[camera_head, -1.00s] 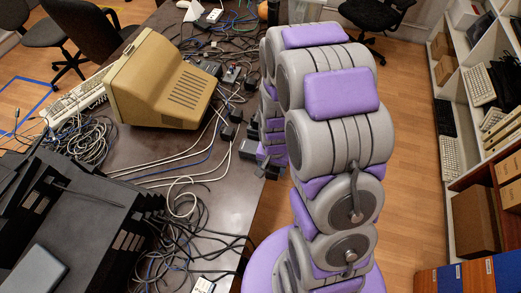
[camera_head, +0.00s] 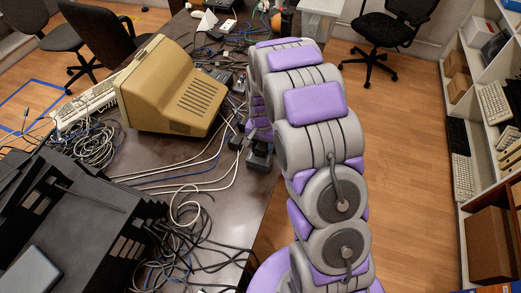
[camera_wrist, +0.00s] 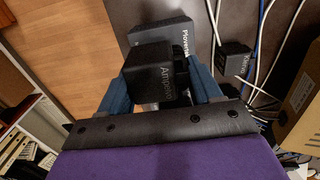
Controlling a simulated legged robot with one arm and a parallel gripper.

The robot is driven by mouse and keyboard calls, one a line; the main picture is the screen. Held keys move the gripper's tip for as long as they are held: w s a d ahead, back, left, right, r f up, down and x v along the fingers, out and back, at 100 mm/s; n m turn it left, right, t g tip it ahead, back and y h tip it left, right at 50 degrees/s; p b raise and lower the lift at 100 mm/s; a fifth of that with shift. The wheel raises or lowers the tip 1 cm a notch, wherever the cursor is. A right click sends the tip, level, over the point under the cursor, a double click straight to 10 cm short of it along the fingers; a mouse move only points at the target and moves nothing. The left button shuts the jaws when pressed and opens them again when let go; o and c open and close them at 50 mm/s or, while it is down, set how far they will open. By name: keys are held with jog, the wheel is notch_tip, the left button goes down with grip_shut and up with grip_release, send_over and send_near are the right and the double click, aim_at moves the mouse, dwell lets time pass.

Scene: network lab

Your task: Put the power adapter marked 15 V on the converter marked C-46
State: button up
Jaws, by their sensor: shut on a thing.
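My gripper (camera_wrist: 162,78) has blue fingers on both sides of a black block-shaped adapter (camera_wrist: 150,82) lettered "Ampivo" and is shut on it. A dark grey box (camera_wrist: 160,32) lettered "Piovetal" is just beyond the held adapter, which overlaps it in the wrist view. I cannot tell whether the two touch. Another dark block (camera_wrist: 237,60), its lettering partly readable, lies to the right on the table. No 15 V or C-46 marking is readable, so I cannot tell which pieces carry them. In the head view, my arm hides much of the gripper area.
The dark table (camera_head: 235,215) carries a beige monitor (camera_head: 178,88), a black machine (camera_head: 75,225) and tangled cables (camera_head: 180,245). Several small dark devices lie behind the monitor. Wooden floor (camera_head: 405,150) is open to the right, before the shelves (camera_head: 480,120).

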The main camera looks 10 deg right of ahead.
aim_at(260, 149)
jog(key=shift+w+a+f, duration=0.1)
jog(key=shift+w+a, duration=0.05)
jog(key=shift+w, duration=0.2)
notch_tip(260, 149, down, 4)
jog(key=shift+r+b, duration=0.25)
jog(key=shift+b, duration=0.45)
jog(key=shift+r, duration=0.1)
jog(key=o, duration=1.2)
jog(key=shift+c, duration=0.2)
